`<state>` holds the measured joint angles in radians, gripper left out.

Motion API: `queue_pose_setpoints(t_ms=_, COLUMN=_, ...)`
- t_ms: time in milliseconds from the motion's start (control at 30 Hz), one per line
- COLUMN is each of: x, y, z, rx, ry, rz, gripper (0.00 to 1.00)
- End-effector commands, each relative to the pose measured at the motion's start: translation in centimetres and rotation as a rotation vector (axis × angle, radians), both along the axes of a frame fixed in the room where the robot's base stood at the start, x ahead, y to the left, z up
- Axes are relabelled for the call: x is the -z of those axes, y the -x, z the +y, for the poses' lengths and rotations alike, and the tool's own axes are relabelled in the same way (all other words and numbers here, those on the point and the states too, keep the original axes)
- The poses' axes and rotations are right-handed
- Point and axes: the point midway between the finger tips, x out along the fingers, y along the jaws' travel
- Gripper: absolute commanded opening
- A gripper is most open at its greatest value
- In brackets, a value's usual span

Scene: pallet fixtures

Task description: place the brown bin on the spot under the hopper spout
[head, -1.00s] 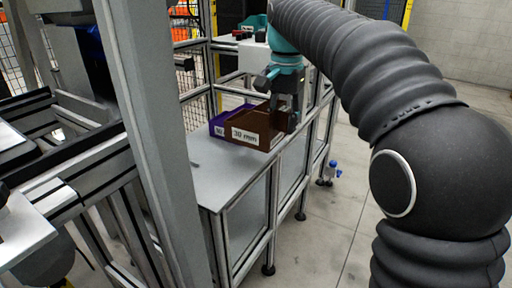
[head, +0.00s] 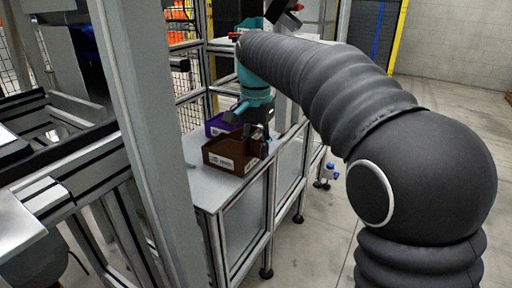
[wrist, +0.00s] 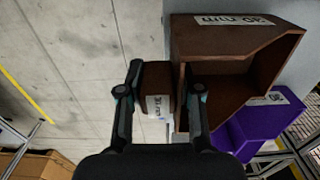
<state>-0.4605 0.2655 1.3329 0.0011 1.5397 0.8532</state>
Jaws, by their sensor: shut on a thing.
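The brown bin (head: 230,154) with a white label is at the grey bench top, near its right edge, in the head view. Whether it touches the bench or hangs just above it I cannot tell. In the wrist view the brown bin (wrist: 205,45) lies to the right, with its open side showing. My gripper (wrist: 157,95) is shut on a small brown labelled block at the bin's side, which appears to be part of the bin. In the head view my gripper (head: 260,140) is at the bin's right side. I cannot make out the hopper spout or its spot.
A purple bin (head: 220,123) stands just behind the brown bin. The bench top (head: 205,188) is bare in front of it. A grey upright post (head: 140,110) stands at the left. A small blue-and-white object (head: 330,170) is on the floor beyond the bench.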

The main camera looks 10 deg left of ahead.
Motion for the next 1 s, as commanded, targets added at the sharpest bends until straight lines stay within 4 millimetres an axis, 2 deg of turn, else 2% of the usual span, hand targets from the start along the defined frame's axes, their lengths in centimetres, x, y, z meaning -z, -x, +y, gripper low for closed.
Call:
queue_pose_setpoints(t_ms=133, x=0.3, y=0.0, z=0.0, rx=0.0, ry=0.0, rz=0.0, gripper=0.0)
queue_pose_setpoints(t_ms=167, x=0.2, y=0.0, z=0.0, rx=0.0, ry=0.0, rz=0.0, gripper=0.42)
queue_pose_setpoints(t_ms=233, x=0.2, y=0.0, z=0.0, rx=0.0, ry=0.0, rz=0.0, gripper=0.59)
queue_pose_setpoints(t_ms=533, x=0.1, y=0.0, z=0.0, rx=0.0, ry=0.0, rz=0.0, gripper=0.6)
queue_pose_setpoints(t_ms=667, x=-0.7, y=0.0, z=0.0, rx=0.0, ry=0.0, rz=0.0, gripper=0.6)
queue_pose_setpoints(t_ms=767, x=-2.1, y=-0.1, z=0.0, rx=0.0, ry=-0.001, rz=-0.002, gripper=0.6)
queue_pose_setpoints(t_ms=1000, x=-6.9, y=-0.1, z=0.0, rx=0.0, ry=-0.001, rz=-0.001, gripper=0.6)
